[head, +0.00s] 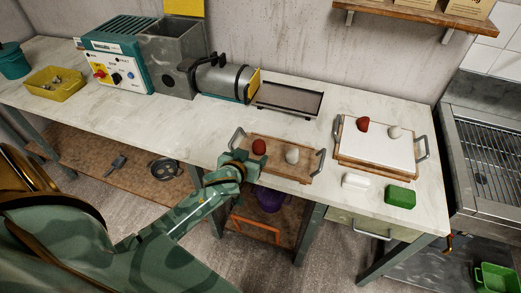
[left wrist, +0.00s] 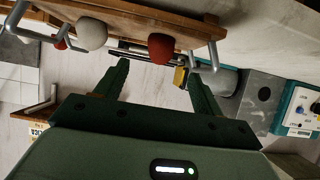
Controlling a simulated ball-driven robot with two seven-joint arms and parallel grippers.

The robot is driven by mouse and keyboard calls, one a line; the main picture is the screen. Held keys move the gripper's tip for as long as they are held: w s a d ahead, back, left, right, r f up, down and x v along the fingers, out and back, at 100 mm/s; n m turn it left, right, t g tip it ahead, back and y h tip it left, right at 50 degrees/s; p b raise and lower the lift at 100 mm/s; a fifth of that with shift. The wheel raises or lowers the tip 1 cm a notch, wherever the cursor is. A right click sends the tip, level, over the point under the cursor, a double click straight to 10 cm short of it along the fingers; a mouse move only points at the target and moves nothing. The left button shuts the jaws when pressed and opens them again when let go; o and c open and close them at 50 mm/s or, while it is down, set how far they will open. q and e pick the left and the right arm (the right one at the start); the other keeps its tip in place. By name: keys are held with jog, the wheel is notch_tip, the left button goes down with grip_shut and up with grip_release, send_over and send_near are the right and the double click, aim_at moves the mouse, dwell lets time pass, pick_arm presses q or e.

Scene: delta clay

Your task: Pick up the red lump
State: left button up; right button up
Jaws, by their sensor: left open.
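A red lump (head: 259,146) sits on a wooden tray (head: 283,170) with metal handles, beside a white lump (head: 292,155). A second red lump (head: 363,123) and a second white lump (head: 395,131) lie on a white-topped board (head: 375,147) to the right. My left gripper (head: 240,163) is at the tray's left front edge, near the first red lump. In the left wrist view, my left gripper (left wrist: 160,75) is open and empty, and the red lump (left wrist: 161,48) shows between and beyond its fingertips. My right gripper is not in view.
A white block (head: 355,181) and a green block (head: 400,196) lie at the front right. A grey cylinder machine (head: 222,80) and a dark flat tray (head: 288,99) stand behind. A yellow bin (head: 54,84) is far left. The worktop left of the wooden tray is clear.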

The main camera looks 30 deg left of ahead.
aim_at(258, 147)
pick_arm(q)
jog(key=x, duration=0.2)
jog(key=shift+w+a+f, duration=0.15)
jog(key=shift+w+f, duration=0.05)
jog(key=shift+w, duration=0.05)
jog(key=b+x, duration=0.2)
jog(key=x, duration=0.3)
jog(key=shift+w+b, duration=0.35)
jog(key=shift+w, duration=0.05)
jog(key=shift+s+r, duration=0.1)
jog(key=shift+r, duration=0.05)
jog(key=c, duration=1.1)
